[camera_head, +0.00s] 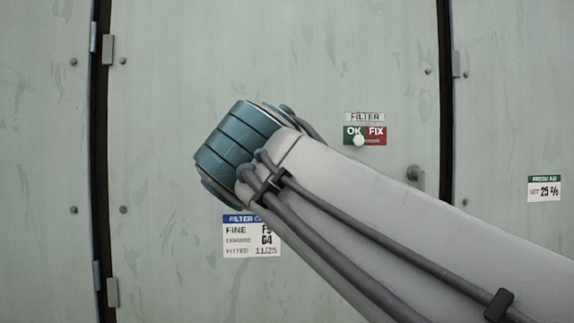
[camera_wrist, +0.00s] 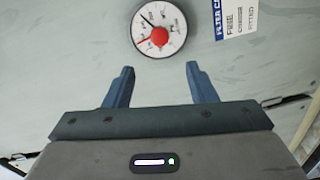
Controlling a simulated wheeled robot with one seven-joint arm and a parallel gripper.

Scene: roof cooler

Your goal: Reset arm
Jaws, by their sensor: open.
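My gripper (camera_wrist: 159,85) shows in the wrist view, its two blue fingers spread apart with nothing between them. Beyond the fingertips is a round white gauge (camera_wrist: 158,27) with a red centre and a dark needle, set on the pale panel. The gripper and the gauge look apart. In the head view my grey arm reaches from the lower right to the middle, ending in a teal joint. My gripper and the gauge do not show in the head view.
A pale green cabinet door (camera_head: 200,285) fills the head view, with hinges at its left edge. It carries a FILTER indicator (camera_head: 378,135) marked OK and FIX, a filter card (camera_head: 250,236) and a small handle or knob (camera_head: 415,175).

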